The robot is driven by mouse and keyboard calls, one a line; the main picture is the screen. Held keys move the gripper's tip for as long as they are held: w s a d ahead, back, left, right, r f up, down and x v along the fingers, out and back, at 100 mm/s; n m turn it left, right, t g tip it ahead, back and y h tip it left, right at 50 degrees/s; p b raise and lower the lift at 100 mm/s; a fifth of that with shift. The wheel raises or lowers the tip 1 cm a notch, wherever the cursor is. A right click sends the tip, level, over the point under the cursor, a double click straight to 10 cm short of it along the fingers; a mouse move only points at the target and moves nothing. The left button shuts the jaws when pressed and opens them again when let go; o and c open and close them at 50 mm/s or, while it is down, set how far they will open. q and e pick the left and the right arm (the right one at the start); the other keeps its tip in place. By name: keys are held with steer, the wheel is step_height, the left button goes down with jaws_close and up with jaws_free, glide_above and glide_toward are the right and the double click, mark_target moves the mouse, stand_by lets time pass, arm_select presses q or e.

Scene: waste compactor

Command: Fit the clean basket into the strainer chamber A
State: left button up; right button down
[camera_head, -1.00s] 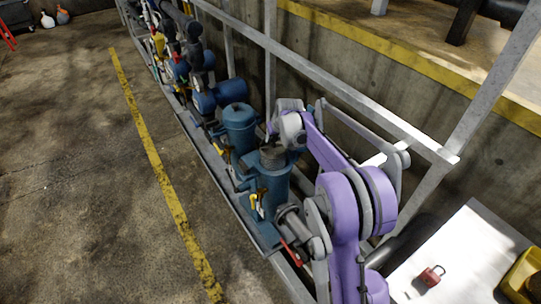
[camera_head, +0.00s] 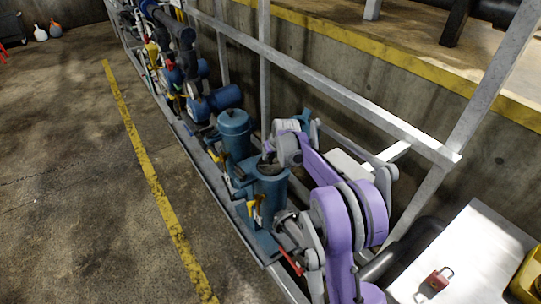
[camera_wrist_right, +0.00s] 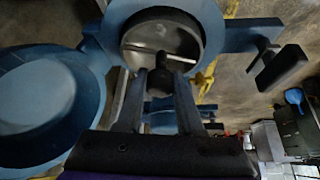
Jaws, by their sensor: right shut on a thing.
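The open blue strainer chamber (camera_head: 270,186) stands in the middle of the head view, beside a closed blue one (camera_head: 235,132). I cannot read which is A. My right gripper (camera_head: 270,157) is over the open mouth. In the right wrist view its fingers (camera_wrist_right: 160,95) are shut on the basket's handle. The clean basket (camera_wrist_right: 150,38) shows as a grey round shape with a bar across it, inside the blue ring of the chamber (camera_wrist_right: 97,42). Its lower part is hidden, and I cannot tell whether it is fully seated. My left gripper is not in view.
A grey railing (camera_head: 340,92) runs behind the strainers. Blue pumps and pipes (camera_head: 215,103) line the skid to the far left. A white table (camera_head: 465,255) with a red padlock (camera_head: 437,281) is at the right. The floor left of the yellow line is clear.

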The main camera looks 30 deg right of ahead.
steer(key=shift+f, duration=0.4)
steer(key=c, duration=0.5)
jaws_free()
steer(key=shift+c, duration=0.2)
steer(key=shift+r, duration=0.2)
steer(key=d+v, duration=0.1)
steer(key=v, duration=1.2)
steer(key=s+a+n, duration=0.1)
steer(key=s+a, duration=1.4)
steer(key=s+a+f, duration=0.3)
steer(key=s+f, duration=0.1)
steer(key=s, duration=0.5)
steer(key=s+a+f, duration=0.3)
steer(key=s+f, duration=0.1)
steer(key=s, duration=0.5)
steer(key=shift+n+g+y, duration=0.3)
steer(key=shift+g+y, duration=0.1)
